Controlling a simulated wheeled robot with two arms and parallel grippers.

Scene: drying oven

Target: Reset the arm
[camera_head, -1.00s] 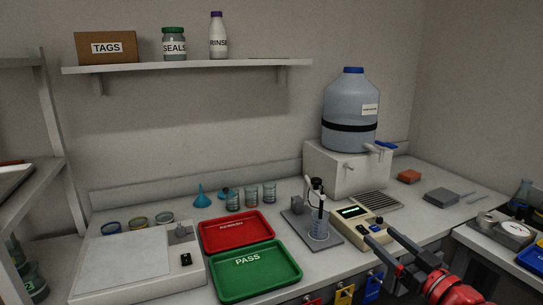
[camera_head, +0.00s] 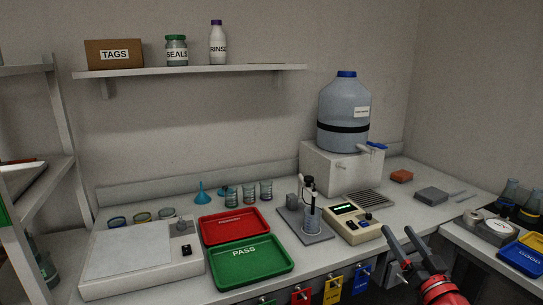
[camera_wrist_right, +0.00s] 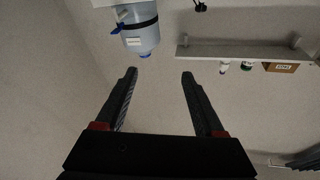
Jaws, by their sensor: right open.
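My right gripper (camera_head: 397,236) is in the lower right of the head view, in front of the bench edge, right of the beige meter. Its two dark fingers are apart with nothing between them. In the right wrist view the same gripper (camera_wrist_right: 159,74) is open and empty, with the wall behind it. The blue water jug (camera_wrist_right: 140,32) and the wall shelf (camera_wrist_right: 235,54) appear upside down beyond the fingers. My left gripper does not show.
The bench holds a red tray (camera_head: 232,211), a green PASS tray (camera_head: 285,266), a probe stand (camera_head: 318,238), the meter (camera_head: 340,222) and the large jug (camera_head: 332,95). A side table with a blue tray (camera_head: 529,262) stands at right.

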